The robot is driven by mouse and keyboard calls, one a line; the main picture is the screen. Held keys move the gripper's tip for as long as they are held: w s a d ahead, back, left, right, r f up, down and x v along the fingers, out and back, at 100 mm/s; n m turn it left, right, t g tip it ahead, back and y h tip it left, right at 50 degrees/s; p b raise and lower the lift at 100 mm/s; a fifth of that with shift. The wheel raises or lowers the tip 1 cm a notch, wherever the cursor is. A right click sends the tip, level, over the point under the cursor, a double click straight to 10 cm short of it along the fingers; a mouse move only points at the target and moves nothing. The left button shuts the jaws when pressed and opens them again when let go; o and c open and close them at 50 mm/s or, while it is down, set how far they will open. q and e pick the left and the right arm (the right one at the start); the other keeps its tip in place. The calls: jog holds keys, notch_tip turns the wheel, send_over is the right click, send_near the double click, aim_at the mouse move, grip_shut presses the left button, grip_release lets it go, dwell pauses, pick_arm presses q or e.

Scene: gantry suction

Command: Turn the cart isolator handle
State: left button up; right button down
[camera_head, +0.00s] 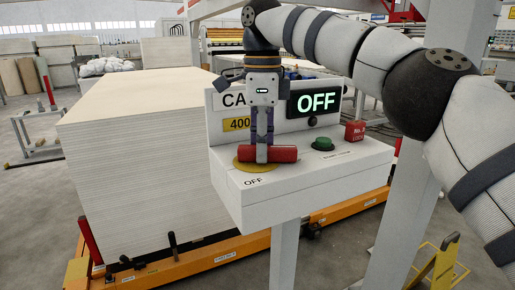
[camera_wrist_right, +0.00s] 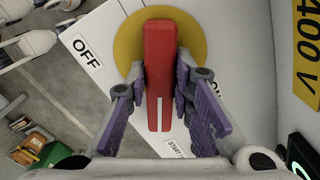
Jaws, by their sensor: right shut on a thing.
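The red isolator handle (camera_head: 284,154) lies crosswise over a yellow disc (camera_head: 243,165) on the white control box (camera_head: 300,193). My right gripper (camera_head: 262,147) comes down on it from above and is shut on it. In the right wrist view, the handle (camera_wrist_right: 160,40) is between the two purple fingers of the gripper (camera_wrist_right: 160,75), one on each side. A white line marks the handle's near end. An OFF label (camera_wrist_right: 87,53) is left of the disc; an ON label on the right is partly hidden. The display (camera_head: 316,101) reads OFF. My left gripper is not in view.
A green button (camera_head: 323,143) and a red lock block (camera_head: 355,131) sit right of the handle. A tall board stack (camera_head: 140,150) on an orange cart (camera_head: 170,268) stands at left. A yellow frame (camera_head: 440,268) is at lower right. Open floor lies in front.

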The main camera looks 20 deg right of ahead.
jog(key=n, duration=0.5)
jog(key=shift+w, duration=0.25)
jog(key=shift+n, duration=0.3)
jog(key=c, duration=1.4)
grip_release()
